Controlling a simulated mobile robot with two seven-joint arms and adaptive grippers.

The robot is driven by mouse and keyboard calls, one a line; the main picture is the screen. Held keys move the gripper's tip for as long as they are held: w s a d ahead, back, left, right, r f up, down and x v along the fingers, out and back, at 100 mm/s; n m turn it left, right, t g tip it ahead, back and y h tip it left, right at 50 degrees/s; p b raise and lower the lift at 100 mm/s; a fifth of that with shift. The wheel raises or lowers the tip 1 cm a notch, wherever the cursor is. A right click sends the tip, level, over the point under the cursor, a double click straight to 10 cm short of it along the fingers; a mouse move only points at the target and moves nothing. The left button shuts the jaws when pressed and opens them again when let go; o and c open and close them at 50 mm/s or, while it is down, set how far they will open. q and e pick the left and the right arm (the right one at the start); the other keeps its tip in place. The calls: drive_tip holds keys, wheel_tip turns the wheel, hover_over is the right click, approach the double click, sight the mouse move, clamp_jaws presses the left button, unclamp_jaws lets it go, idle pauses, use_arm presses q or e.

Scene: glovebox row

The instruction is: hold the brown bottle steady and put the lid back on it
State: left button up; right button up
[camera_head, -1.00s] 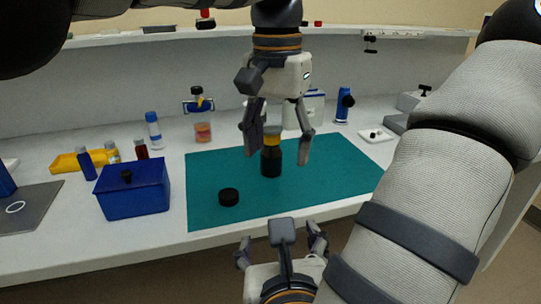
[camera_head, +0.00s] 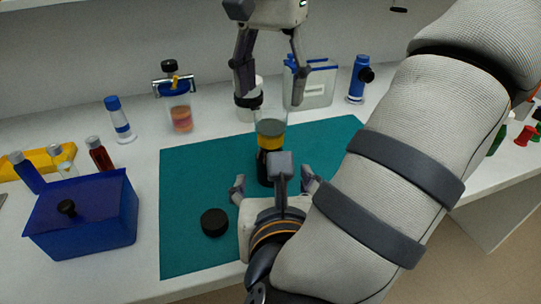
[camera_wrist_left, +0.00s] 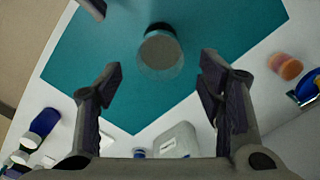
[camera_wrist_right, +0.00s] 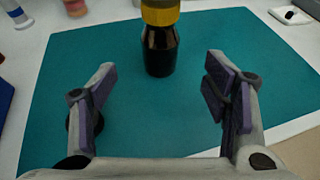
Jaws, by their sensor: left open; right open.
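The brown bottle (camera_head: 271,142) stands upright on the teal mat (camera_head: 190,185), with a clear top, an amber band and a dark lower part. It shows from above in the left wrist view (camera_wrist_left: 160,55) and from the side in the right wrist view (camera_wrist_right: 159,45). A round black lid (camera_head: 214,222) lies flat on the mat, left of and nearer than the bottle. My left gripper (camera_head: 270,82) is open and empty, pointing down above and behind the bottle's top. My right gripper (camera_head: 274,184) is open and low over the mat, facing the bottle without touching it.
A blue box (camera_head: 85,215) with a black knob stands left of the mat. The mat's right side is clear.

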drive_tip(key=x, duration=1)
drive_tip(key=shift+w, duration=0.35)
clamp_jaws()
use_arm(q)
drive_tip(key=n, duration=1.2)
drive_tip(key=shift+n, duration=0.3)
drive_tip(key=n, duration=0.5)
